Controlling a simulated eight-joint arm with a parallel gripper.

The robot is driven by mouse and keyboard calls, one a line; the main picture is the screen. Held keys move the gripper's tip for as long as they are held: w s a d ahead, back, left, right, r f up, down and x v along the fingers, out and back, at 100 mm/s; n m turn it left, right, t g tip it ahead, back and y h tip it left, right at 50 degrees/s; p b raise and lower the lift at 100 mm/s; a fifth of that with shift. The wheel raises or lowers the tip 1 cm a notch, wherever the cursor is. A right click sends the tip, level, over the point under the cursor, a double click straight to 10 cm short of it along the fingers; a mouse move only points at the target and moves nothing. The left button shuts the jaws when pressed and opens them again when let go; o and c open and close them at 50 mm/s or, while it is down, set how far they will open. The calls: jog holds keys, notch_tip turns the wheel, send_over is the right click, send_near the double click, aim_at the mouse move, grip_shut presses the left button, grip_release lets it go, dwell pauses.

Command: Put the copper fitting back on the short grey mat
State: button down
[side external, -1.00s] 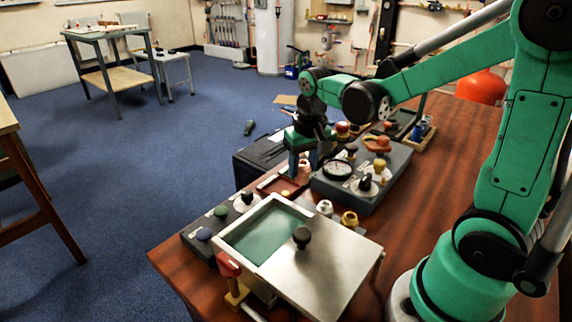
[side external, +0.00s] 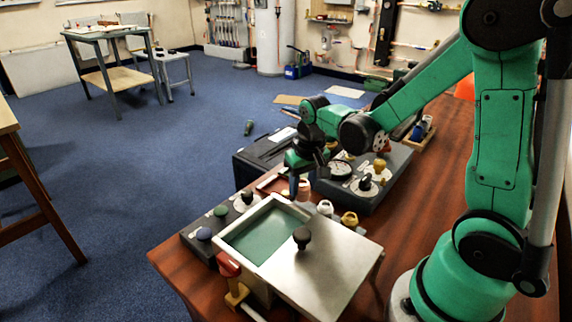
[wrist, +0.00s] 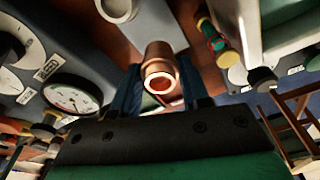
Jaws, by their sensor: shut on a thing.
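My gripper (wrist: 160,88) is shut on the copper fitting (wrist: 158,68), which sits between its two dark blue fingers with its open end towards the wrist camera. In the side view my gripper (side external: 296,188) points down just behind the open metal box, and the fitting is too small there to make out clearly. In the wrist view a pale grey strip (wrist: 151,26), which looks like the short grey mat, lies beyond the fitting. I cannot tell whether the fitting touches it.
The metal box (side external: 325,270) with a black-knobbed lid stands in front of my gripper. A grey gauge panel (side external: 372,192) is to the right. A brass fitting (side external: 349,219) and a pale fitting (side external: 325,208) stand close by. A red-handled valve (side external: 230,268) is at the box's left.

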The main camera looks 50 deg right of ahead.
jog(key=shift+f, duration=1.3)
grip_release()
jog(key=shift+r, duration=1.25)
jog(key=shift+c, duration=0.3)
jog(key=shift+o, duration=0.3)
jog(key=shift+r, duration=2.75)
jog(key=s+a+r+n+t, duration=0.3)
jog(key=s+a+n+t, duration=0.1)
jog(key=a, duration=0.4)
jog(key=shift+s+r+t+y, duration=0.15)
jog(key=shift+r+t+y, duration=0.2)
jog(key=shift+t, duration=0.45)
